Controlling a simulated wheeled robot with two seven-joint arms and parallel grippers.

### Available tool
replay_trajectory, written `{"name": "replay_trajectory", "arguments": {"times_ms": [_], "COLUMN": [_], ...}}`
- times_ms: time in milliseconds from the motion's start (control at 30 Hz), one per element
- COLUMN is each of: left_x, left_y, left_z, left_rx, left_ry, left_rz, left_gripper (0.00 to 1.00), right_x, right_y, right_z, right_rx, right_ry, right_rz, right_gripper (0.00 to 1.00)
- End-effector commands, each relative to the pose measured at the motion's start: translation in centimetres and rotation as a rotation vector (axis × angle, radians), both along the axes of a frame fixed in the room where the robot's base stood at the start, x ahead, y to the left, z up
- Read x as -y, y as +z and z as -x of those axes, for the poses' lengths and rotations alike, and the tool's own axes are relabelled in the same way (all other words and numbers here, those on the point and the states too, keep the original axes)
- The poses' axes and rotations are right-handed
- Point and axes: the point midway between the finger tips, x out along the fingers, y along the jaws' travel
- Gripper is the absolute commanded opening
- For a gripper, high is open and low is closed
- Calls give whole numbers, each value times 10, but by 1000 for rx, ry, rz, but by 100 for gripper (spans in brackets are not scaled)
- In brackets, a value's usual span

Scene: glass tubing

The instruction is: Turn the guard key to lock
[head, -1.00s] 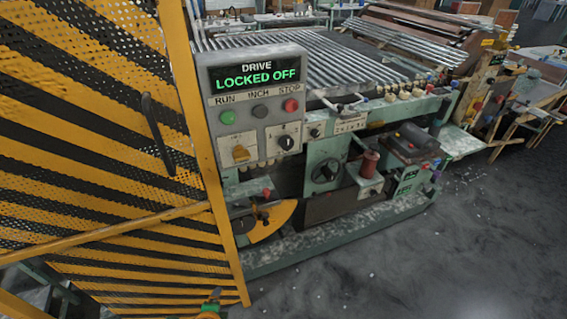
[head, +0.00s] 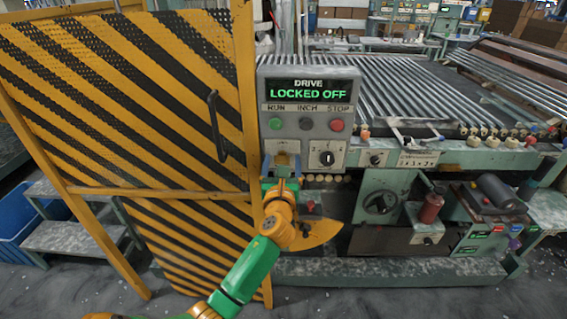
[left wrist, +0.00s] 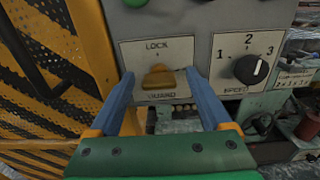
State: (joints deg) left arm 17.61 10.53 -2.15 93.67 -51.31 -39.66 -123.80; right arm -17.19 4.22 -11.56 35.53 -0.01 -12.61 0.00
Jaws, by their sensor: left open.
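The guard key (left wrist: 158,78) is a yellow-brown knob on a pale plate (left wrist: 181,50) marked LOCK above and GUARD below, shown in the left wrist view. My left gripper (left wrist: 159,80) is open, with one blue finger on each side of the key. I cannot tell whether either finger touches it. In the head view my left gripper (head: 283,163) is at the lower left of the control panel (head: 308,85) and largely hides the key. The panel display (head: 307,93) reads DRIVE LOCKED OFF. My right gripper is not in view.
The yellow-and-black striped guard door (head: 130,100) with a dark handle (head: 217,125) stands just left of the panel. A numbered dial (left wrist: 251,69) is right of the key. RUN (head: 276,124), INCH (head: 306,124) and STOP (head: 337,125) buttons sit above. Open floor lies in front.

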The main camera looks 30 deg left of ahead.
Motion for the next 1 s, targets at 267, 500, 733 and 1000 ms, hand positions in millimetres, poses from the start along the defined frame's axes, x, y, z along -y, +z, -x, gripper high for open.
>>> {"name": "replay_trajectory", "arguments": {"times_ms": [267,500,733,1000], "left_x": [0,0,0,0], "left_y": [0,0,0,0], "left_z": [0,0,1,1], "left_rx": [0,0,25,124], "left_ry": [-1,0,0,-1], "left_rz": [0,1,42,203], "left_gripper": [39,0,0,0], "right_x": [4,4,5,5], "right_y": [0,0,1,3], "right_z": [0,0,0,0], "right_rx": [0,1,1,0], "right_ry": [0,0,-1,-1], "right_rz": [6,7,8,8], "right_gripper": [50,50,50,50]}}
